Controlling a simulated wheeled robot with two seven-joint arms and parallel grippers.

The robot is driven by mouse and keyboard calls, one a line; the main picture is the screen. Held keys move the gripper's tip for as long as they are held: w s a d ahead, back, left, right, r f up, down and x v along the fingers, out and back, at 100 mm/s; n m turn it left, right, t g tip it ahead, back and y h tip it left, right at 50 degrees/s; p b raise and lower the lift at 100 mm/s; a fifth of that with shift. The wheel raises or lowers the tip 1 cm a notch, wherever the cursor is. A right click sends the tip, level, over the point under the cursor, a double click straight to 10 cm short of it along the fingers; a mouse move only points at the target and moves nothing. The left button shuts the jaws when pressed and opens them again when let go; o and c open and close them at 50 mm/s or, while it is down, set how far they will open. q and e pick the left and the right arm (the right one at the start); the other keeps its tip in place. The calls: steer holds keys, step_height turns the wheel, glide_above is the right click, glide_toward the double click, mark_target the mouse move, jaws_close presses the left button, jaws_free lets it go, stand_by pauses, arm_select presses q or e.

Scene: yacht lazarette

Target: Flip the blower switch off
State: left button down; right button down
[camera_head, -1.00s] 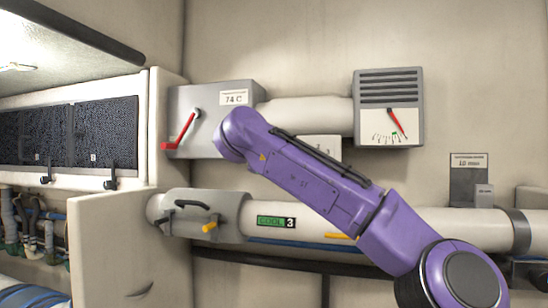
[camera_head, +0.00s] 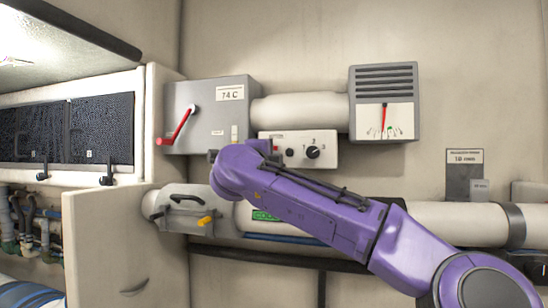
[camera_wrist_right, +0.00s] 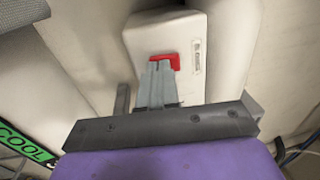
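A white control panel (camera_head: 327,152) with a black rotary knob marked 1, 2, 3 is on the wall. Its left part is hidden behind my purple right wrist, beside a small red part (camera_head: 276,148). In the right wrist view, the panel's white face (camera_wrist_right: 150,28) carries a small label and a red piece (camera_wrist_right: 165,60). The grey fingers of my right gripper (camera_wrist_right: 159,70) are together, with their tips at the red piece. They cover the switch's lever, so its position is unclear. The right gripper's fingers are hidden in the head view. My left gripper is not in view.
A grey box (camera_head: 240,112) marked 74 C with a red lever (camera_head: 180,126) is left of the panel. A vented gauge box (camera_head: 397,78) is at upper right. A pipe (camera_head: 440,222) with a clamp, yellow handle and green COOL label runs below.

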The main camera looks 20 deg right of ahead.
steer(key=b+v, duration=0.5)
steer(key=v, duration=0.9)
steer(key=shift+w, duration=0.15)
